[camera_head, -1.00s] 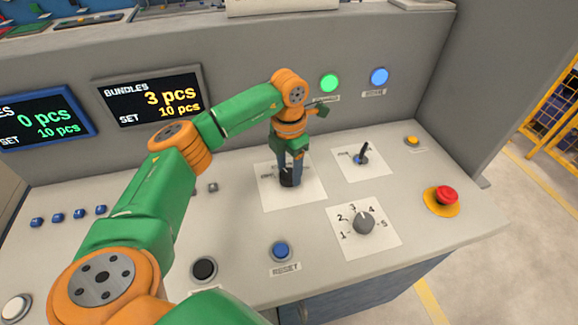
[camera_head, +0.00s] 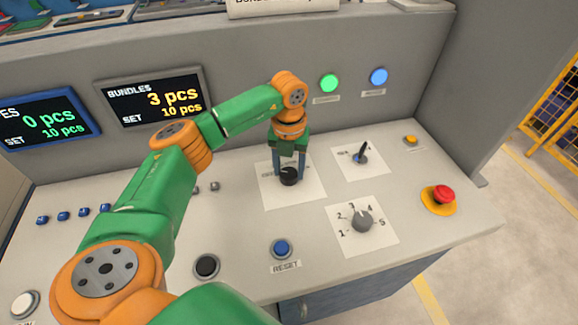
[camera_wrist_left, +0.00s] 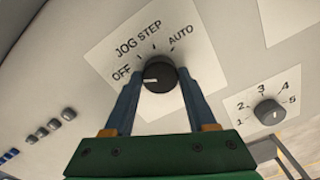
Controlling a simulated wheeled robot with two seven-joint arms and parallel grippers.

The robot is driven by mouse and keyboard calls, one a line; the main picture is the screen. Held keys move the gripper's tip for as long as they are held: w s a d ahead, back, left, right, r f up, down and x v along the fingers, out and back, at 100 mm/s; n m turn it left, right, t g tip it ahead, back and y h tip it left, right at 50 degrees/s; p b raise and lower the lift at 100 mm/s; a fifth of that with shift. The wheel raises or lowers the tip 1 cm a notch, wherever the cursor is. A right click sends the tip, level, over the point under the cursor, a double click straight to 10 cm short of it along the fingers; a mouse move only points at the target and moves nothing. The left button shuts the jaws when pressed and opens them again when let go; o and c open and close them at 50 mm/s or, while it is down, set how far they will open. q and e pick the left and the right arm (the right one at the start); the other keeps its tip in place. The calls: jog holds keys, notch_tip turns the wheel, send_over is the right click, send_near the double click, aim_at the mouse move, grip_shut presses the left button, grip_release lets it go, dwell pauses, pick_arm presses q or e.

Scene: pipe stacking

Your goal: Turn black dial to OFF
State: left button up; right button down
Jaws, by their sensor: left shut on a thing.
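The black dial (camera_head: 289,178) stands on a white label plate on the sloped console. In the left wrist view the dial (camera_wrist_left: 160,74) has OFF, JOG, STEP and AUTO printed around it. Its white mark points left, toward the OFF side. My left gripper (camera_head: 289,170) reaches down from above, with one finger on each side of the dial, shut on it. In the left wrist view the blue-grey fingers of this gripper (camera_wrist_left: 159,84) flank the dial. My right gripper is not in view.
A grey numbered knob (camera_head: 362,221), a small black lever (camera_head: 362,152), a blue RESET button (camera_head: 281,249) and a red emergency button (camera_head: 443,194) surround the dial. Two displays and lit green (camera_head: 329,83) and blue (camera_head: 378,76) lamps are on the upright panel behind.

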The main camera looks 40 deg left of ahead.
aim_at(289, 172)
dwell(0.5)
pick_arm(q)
jog(key=o, duration=1.4)
notch_tip(289, 172, up, 7)
jog(key=shift+r+b, duration=0.1)
jog(key=shift+b, duration=0.65)
